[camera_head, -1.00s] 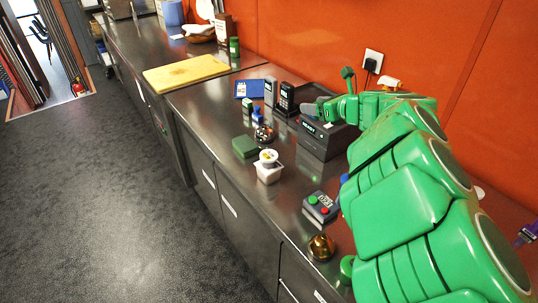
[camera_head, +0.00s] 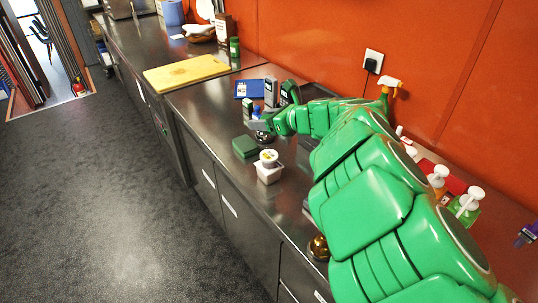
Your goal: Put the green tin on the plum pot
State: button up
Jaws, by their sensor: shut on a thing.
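My gripper (camera_head: 263,127) is low over the counter, left of the middle, at the end of my green arm. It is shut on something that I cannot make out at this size. A low, square green tin-like block (camera_head: 245,147) lies on the counter just to the left and nearer the front edge, apart from the gripper. A dark round pot-like thing (camera_head: 264,137) stands right beside or under my fingers. Its plum colour is not clear, and I cannot tell whether the gripper touches it.
A white tub with a yellow-marked lid (camera_head: 268,165) stands near the front edge. Behind the gripper are a grey handset (camera_head: 270,91) and a blue frame (camera_head: 249,89). A yellow board (camera_head: 186,73) lies farther back. A brass ball (camera_head: 318,248) and pump bottles (camera_head: 467,203) are near my arm.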

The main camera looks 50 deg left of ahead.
aim_at(264, 152)
jog(key=shift+f, duration=4.65)
jog(key=shift+f, duration=0.1)
jog(key=o, duration=1.1)
jog(key=shift+w+d+r, duration=0.1)
jog(key=shift+d+r, duration=0.25)
jog(key=shift+d, duration=0.1)
jog(key=v, duration=1.1)
